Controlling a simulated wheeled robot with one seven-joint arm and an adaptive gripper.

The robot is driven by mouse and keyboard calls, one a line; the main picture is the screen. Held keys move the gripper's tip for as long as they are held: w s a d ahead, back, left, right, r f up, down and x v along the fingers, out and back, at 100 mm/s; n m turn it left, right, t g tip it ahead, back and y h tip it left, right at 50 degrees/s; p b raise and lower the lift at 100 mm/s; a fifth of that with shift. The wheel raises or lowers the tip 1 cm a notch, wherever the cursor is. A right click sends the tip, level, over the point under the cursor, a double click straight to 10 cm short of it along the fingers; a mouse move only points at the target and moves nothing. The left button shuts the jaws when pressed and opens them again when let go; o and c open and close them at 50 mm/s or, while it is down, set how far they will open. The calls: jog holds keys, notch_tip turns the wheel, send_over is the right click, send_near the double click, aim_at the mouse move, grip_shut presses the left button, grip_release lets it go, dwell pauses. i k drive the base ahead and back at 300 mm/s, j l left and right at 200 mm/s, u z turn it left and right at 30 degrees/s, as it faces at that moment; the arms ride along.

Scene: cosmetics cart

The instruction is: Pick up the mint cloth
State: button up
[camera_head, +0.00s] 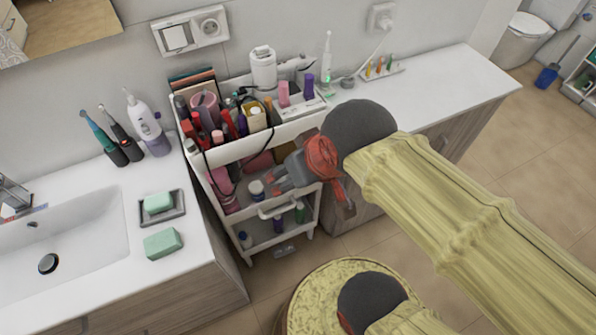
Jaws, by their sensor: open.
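A mint-green block-like thing (163,242), which may be the folded mint cloth, lies on the white counter by the sink's right side. A similar mint piece (158,203) sits just behind it in a grey dish (176,213); I cannot tell for sure which of the two is cloth. My gripper (276,184) is open in front of the cart's upper part, to the right of both mint pieces and well apart from them. Its fingers point left, and I see nothing held between them.
The white cart (277,141), full of cosmetics, stands between the sink counter (205,262) and the right counter (448,88). Electric toothbrushes (104,137) and a white-purple device (146,126) stand behind the dish. The sink (62,240) is at left. The counter's front right is bare.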

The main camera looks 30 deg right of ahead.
aim_at(158, 245)
jog(key=u, duration=1.3)
